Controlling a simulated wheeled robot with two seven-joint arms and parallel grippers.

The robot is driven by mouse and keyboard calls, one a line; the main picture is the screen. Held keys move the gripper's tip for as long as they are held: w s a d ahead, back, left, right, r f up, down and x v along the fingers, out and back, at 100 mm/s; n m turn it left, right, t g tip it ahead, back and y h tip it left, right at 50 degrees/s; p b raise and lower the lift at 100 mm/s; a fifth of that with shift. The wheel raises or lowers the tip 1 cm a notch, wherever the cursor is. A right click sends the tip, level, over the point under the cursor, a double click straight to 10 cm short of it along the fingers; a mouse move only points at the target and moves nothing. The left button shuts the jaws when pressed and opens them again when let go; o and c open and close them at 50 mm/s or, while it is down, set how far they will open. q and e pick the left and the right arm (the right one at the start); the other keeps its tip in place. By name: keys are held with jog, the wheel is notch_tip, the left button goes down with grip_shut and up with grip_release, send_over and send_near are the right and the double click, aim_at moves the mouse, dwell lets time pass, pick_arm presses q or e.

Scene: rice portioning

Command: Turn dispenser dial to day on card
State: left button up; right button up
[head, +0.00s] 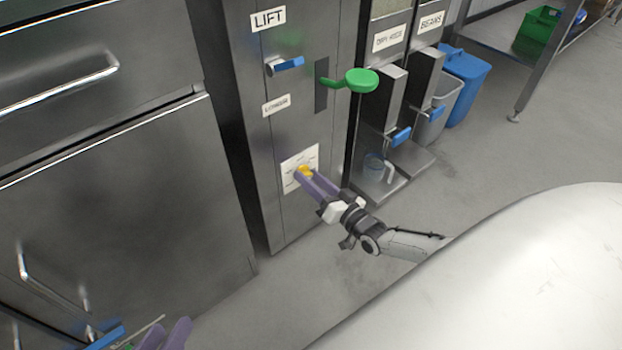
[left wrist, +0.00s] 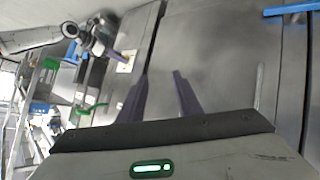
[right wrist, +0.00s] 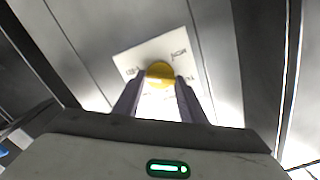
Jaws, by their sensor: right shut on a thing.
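The yellow dial (head: 304,171) sits on a white label plate (head: 300,158) low on the steel dispenser front. In the right wrist view the dial (right wrist: 160,72) is between my finger tips, with small dark words on the plate (right wrist: 130,58) around it, too blurred to read. My right gripper (head: 304,175) is shut on the dial; its fingers also show in the right wrist view (right wrist: 160,82). My left gripper (head: 166,334) is low at the left, away from the dispenser; in the left wrist view (left wrist: 160,75) its fingers are apart and empty. I cannot make out a day card.
Above the dial are a blue handle (head: 287,64) under a LIFT sign (head: 268,18) and a green lever (head: 361,80). A clear cup (head: 374,164) stands under the neighbouring dispenser. Grey and blue bins (head: 464,70) stand further right. A steel cabinet (head: 110,200) fills the left.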

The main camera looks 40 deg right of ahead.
jog(key=n, duration=2.3)
jog(key=shift+a+f, duration=0.1)
jog(key=shift+a, duration=0.05)
pick_arm(q)
jog(key=shift+r, duration=0.1)
pick_arm(e)
jog(key=shift+n, duration=0.5)
jog(key=o, duration=1.1)
jog(key=shift+c, duration=0.2)
